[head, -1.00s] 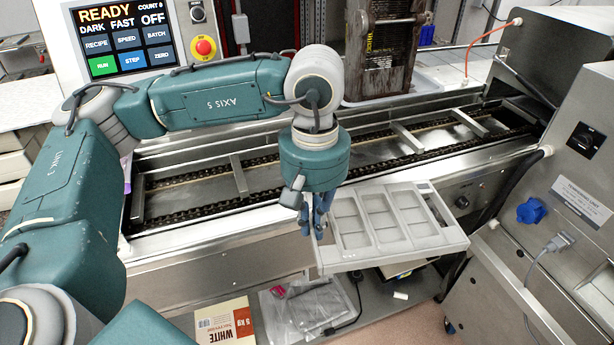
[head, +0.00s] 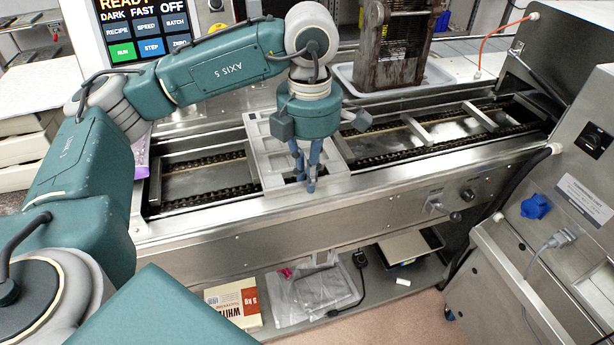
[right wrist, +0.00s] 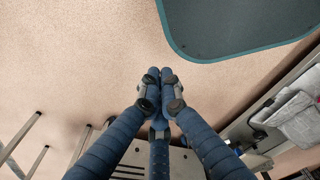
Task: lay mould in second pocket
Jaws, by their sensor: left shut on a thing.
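The mould (head: 270,160) is a pale grey tray with several rectangular compartments. In the head view it lies crosswise over the conveyor (head: 200,178), left of the middle, its long side running from the back rail to the front rail. My left gripper (head: 305,188) points down and is shut on the mould's near end, at the front rail. The gripper and wrist hide part of the mould. I cannot tell whether it touches the chains. Metal crossbars divide the conveyor into pockets. My right gripper (right wrist: 160,76) is shut and empty above the floor in the right wrist view.
A brown rack (head: 390,50) stands in a white tray behind the conveyor. A control panel (head: 140,30) is at the back left, and a steel cabinet (head: 560,220) at the right. A lower shelf holds a box (head: 235,300) and a plastic bag (head: 312,292).

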